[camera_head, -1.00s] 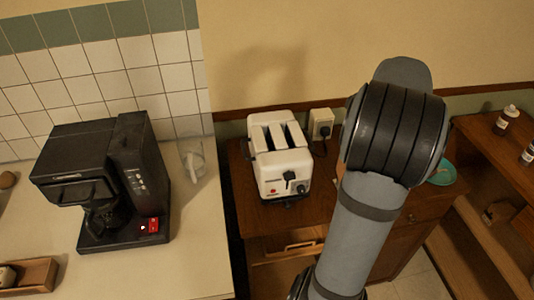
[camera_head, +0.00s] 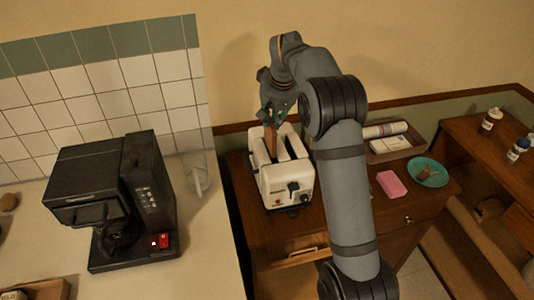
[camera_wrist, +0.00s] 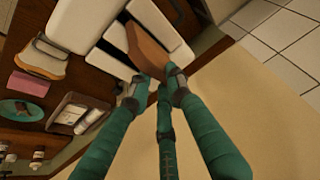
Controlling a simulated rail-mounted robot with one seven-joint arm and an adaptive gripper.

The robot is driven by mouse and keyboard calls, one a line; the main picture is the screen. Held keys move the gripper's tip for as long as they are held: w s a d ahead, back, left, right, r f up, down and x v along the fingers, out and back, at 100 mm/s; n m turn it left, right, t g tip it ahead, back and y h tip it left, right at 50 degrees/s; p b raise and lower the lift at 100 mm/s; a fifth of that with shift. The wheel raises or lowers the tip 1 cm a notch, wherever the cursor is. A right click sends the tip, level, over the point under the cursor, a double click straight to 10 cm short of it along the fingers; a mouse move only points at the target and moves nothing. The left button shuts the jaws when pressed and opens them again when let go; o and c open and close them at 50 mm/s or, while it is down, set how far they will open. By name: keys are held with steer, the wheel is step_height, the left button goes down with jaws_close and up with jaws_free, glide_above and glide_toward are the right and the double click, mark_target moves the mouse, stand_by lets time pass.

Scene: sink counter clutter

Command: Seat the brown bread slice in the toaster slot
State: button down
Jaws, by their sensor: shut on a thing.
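The white toaster (camera_head: 288,189) stands on the wooden cabinet, its two slots facing up. My gripper (camera_head: 272,119) is above it, pointing down, shut on the brown bread slice (camera_head: 271,142). The slice hangs upright over the left slot in the head view. In the wrist view my teal fingers (camera_wrist: 158,88) pinch the near end of the slice (camera_wrist: 147,50), and its far end meets the toaster top (camera_wrist: 158,22) by a slot. I cannot tell how deep its lower edge is in the slot.
A black coffee machine (camera_head: 115,205) stands on the left counter. Right of the toaster are a pink sponge (camera_head: 391,184), a teal plate (camera_head: 437,178) with brown pieces, and a tray (camera_head: 405,150) holding rolled items. Bottles (camera_head: 491,121) stand on the right shelf.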

mark_target(273, 141)
step_height(273, 141, down, 8)
steer(key=shift+w+r+p, duration=0.1)
steer(key=shift+p, duration=0.4)
steer(key=c, duration=1.6)
jaws_free()
steer(key=shift+r, duration=0.3)
steer(key=b+v, duration=0.2)
steer(key=v, duration=0.9)
steer(key=shift+s+d+r, duration=0.1)
steer(key=shift+s+r, duration=0.1)
steer(key=shift+s, duration=0.1)
